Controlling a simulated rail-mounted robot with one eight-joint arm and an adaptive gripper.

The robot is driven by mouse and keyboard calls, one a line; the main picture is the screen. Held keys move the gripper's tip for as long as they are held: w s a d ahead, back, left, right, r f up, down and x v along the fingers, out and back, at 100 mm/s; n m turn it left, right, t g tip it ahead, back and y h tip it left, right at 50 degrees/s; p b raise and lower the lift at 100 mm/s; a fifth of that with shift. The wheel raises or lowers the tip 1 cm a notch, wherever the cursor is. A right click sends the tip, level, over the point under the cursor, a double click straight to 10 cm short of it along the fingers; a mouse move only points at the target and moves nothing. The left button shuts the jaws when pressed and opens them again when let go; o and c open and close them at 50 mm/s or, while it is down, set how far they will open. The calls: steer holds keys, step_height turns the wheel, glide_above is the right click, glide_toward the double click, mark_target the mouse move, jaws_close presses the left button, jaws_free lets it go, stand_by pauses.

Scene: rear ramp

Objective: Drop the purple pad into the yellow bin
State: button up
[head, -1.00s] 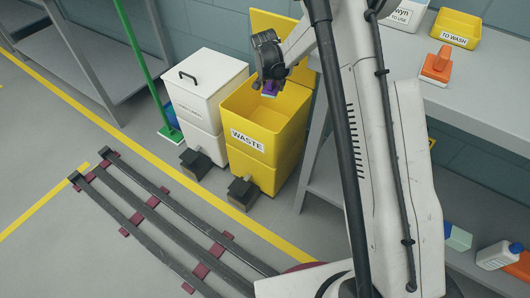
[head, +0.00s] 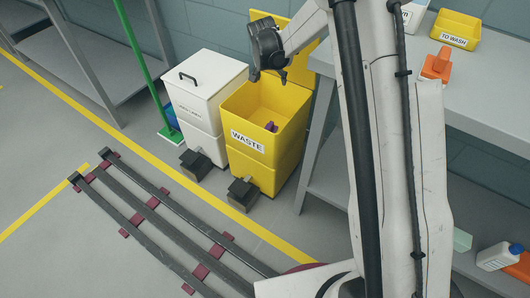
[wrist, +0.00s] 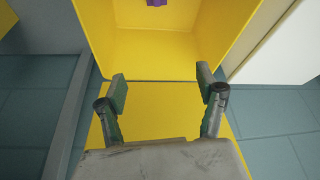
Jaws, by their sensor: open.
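The purple pad (head: 271,127) lies inside the yellow bin (head: 247,158), which is marked WASTE and has its lid raised at the back. The pad also shows at the top edge of the wrist view (wrist: 157,3), partly cut off. My gripper (head: 268,76) is above the back of the bin, apart from the pad. In the wrist view my gripper (wrist: 162,92) has its two fingers spread wide with nothing between them.
A white lidded bin (head: 205,90) stands left of the yellow bin. A grey bench (head: 470,105) at the right bears a yellow TO WASH tub (head: 457,28) and an orange tool (head: 437,64). A green-handled broom (head: 146,70) stands at the left. Curved floor rails (head: 150,205) lie in front.

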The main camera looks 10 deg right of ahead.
steer(key=v, duration=0.6)
steer(key=shift+r, duration=0.35)
steer(key=shift+a, duration=0.15)
